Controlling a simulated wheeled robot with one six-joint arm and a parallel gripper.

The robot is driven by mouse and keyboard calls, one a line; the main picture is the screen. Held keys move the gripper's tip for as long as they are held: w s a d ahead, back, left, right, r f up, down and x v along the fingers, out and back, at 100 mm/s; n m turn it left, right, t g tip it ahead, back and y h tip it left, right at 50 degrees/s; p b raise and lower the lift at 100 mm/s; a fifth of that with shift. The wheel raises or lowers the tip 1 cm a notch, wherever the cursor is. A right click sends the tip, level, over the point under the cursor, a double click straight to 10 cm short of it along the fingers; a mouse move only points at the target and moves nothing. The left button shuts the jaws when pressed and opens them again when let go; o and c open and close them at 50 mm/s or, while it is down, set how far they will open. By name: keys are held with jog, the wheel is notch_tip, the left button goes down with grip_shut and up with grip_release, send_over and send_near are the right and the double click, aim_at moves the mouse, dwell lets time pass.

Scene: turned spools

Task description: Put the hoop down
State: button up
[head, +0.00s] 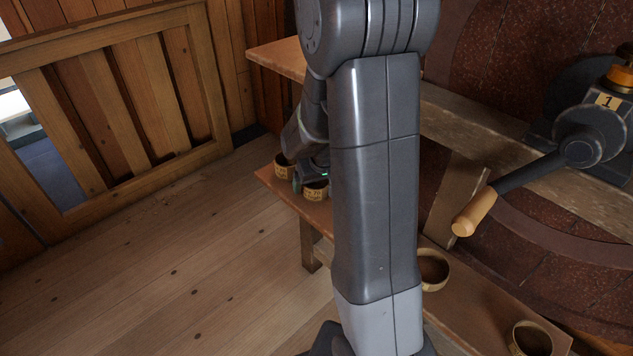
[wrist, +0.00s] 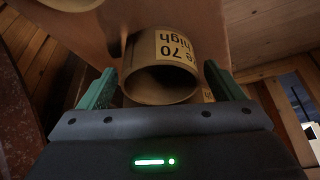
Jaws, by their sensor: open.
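The hoop (wrist: 178,48) is a pale tan ring with a yellow label, upside down in the wrist view, that reads partly "70" and "high". My gripper (wrist: 160,85) is open, with one green finger on each side of the hoop and a gap visible by each. In the head view my gripper (head: 311,180) is low over the lower bench, partly hidden by my arm. A labelled ring (head: 316,191) stands there on the bench right by the fingers and seems to be the same hoop.
Another labelled ring (head: 282,171) stands close by, to the left on the lower bench (head: 322,216). More rings (head: 434,272) stand further along it at the right. A crank with a wooden handle (head: 473,212) juts out above. The plank floor at left is clear.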

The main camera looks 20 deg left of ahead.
jog(key=p+v, duration=0.1)
jog(key=v, duration=0.4)
jog(key=shift+r, duration=0.2)
jog(key=s+d, duration=0.8)
jog(key=shift+s+d+f, duration=0.15)
jog(key=shift+d+f, duration=0.05)
jog(key=shift+f, duration=0.15)
